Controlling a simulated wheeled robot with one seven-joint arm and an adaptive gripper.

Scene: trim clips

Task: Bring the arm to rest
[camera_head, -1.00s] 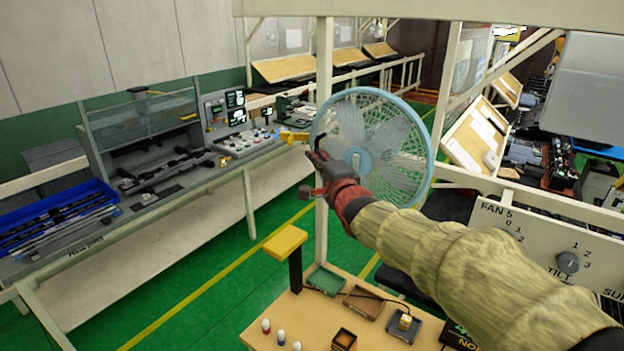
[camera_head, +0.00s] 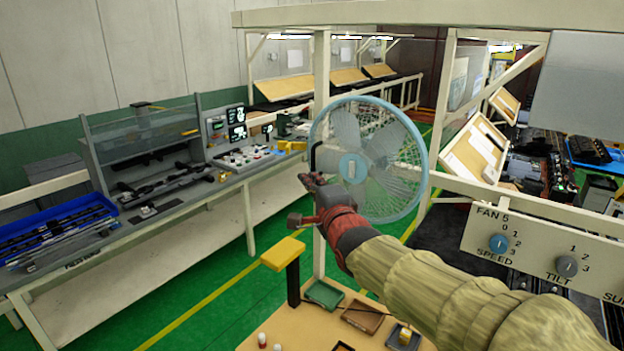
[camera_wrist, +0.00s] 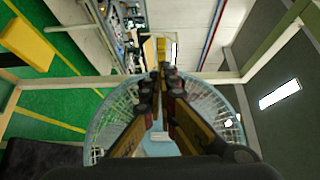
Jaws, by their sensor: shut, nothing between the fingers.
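My arm, in a khaki sleeve, reaches up from the lower right in the head view. My gripper (camera_head: 314,183) is at its end, in front of the left edge of a light-blue fan (camera_head: 404,210). I cannot tell how far apart they are. In the wrist view my gripper (camera_wrist: 162,72) has its fingers together with nothing between them, and the fan's rim (camera_wrist: 98,135) shows behind them.
A yellow-topped post (camera_head: 284,250) stands left of my arm by a wooden table (camera_head: 300,325) with small trays (camera_head: 325,293). A fan control panel (camera_head: 540,250) is at the right. A long workbench (camera_head: 150,225) runs along the left. Green floor lies between.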

